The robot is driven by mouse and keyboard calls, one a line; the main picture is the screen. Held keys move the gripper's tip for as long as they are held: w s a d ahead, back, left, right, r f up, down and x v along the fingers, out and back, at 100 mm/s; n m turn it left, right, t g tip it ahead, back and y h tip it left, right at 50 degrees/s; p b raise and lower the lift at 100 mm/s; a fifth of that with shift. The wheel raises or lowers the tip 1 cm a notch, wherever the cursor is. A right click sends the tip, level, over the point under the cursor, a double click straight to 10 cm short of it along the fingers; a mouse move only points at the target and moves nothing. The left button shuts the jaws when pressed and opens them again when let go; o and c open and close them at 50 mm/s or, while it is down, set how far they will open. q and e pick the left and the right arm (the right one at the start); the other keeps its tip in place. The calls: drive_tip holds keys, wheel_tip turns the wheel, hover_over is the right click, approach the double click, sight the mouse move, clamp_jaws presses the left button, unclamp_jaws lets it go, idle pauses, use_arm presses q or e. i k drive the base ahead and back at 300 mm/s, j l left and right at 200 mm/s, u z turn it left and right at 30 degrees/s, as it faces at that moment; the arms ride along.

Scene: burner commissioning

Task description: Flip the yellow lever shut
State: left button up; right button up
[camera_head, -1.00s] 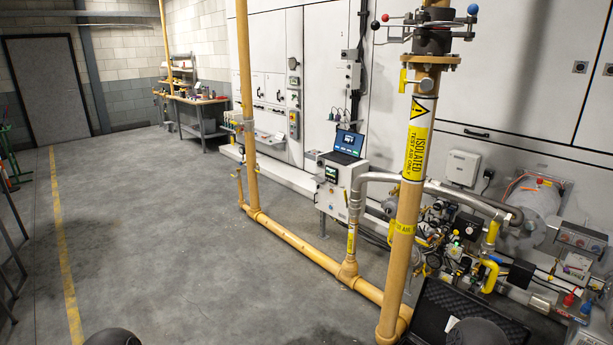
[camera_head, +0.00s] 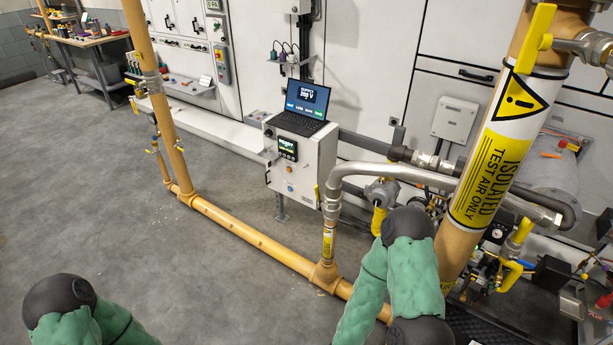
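A yellow lever (camera_head: 536,38) stands nearly upright at the top right, on a small valve at the side of the thick yellow vertical pipe (camera_head: 465,245). A silver fitting (camera_head: 590,46) sits to its right. The pipe carries a yellow "ISOLATED TEST AIR ONLY" label (camera_head: 497,165) below the lever. Another yellow handle (camera_head: 510,275) shows lower right, among the burner fittings. My green-sleeved arms show at the bottom left and at the bottom centre-right, the latter in front of the pipework. Neither gripper shows, and nothing of mine is seen touching the lever.
A grey control box (camera_head: 308,170) with a laptop (camera_head: 305,103) on top stands at the centre. A low yellow pipe (camera_head: 250,237) runs along the floor. A silver curved pipe (camera_head: 400,176) reaches toward the vertical pipe. The grey floor (camera_head: 100,190) at left is clear.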

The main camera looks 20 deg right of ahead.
sight(316, 186)
drive_tip(key=i+l+z, duration=0.15)
drive_tip(key=i+z, duration=0.15)
drive_tip(key=i, duration=0.35)
drive_tip(key=i+z, duration=0.35)
drive_tip(key=i, duration=0.3)
drive_tip(key=j+u, duration=0.25)
drive_tip(key=j, duration=0.4)
